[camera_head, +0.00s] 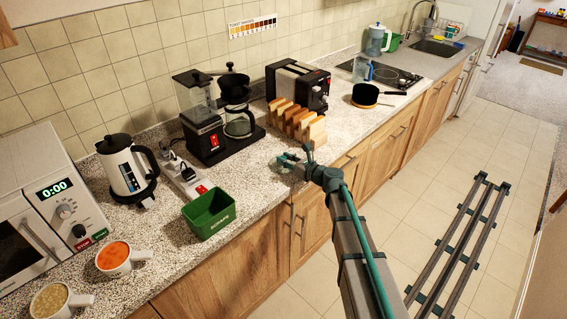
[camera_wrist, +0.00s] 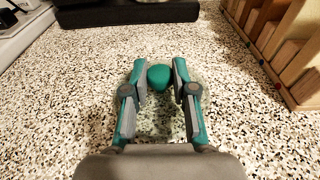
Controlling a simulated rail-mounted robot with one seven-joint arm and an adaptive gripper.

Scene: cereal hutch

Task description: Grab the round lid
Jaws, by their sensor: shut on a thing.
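The round lid (camera_wrist: 159,77) shows in the wrist view as a rounded teal knob between my fingertips. A faint see-through area below the knob looks like clear glass, but its outline is hard to make out. My gripper (camera_wrist: 159,84) is shut on the knob, one finger on each side, low over the speckled counter. In the head view my gripper (camera_head: 288,161) is at the counter's front part, in front of the wooden toast rack, and the lid is too small there to tell from the fingers.
The wooden rack (camera_head: 298,122) with bread slices stands close behind my gripper, at the right in the wrist view. The coffee maker (camera_head: 240,122) is behind to the left. A green box (camera_head: 209,214) stands left. The speckled counter (camera_head: 262,180) is clear around my gripper.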

